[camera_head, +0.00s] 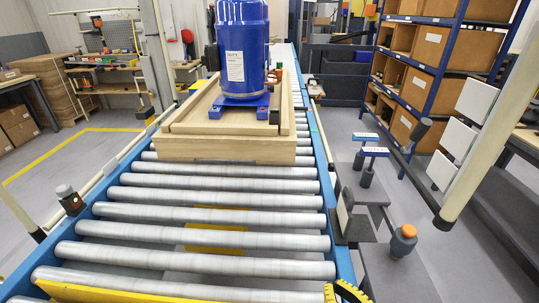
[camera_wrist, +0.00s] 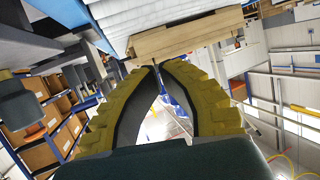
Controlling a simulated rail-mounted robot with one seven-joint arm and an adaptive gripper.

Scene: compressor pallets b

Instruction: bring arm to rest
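My gripper (camera_wrist: 156,68) shows in the wrist view as two yellow ribbed fingers with dark inner pads. Their tips meet, with an empty gap lower down between the curved pads, so it looks shut on nothing. In the head view only a small yellow part of my gripper (camera_head: 345,292) shows at the bottom edge, beside the right rail of the conveyor. The rest of my arm is out of that view.
A blue compressor (camera_head: 243,45) stands upright on a wooden pallet (camera_head: 225,149) on the roller conveyor (camera_head: 210,217). The near rollers are clear. An orange-topped post (camera_head: 404,238) stands right of the conveyor. Shelves with boxes (camera_head: 430,45) stand at the right.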

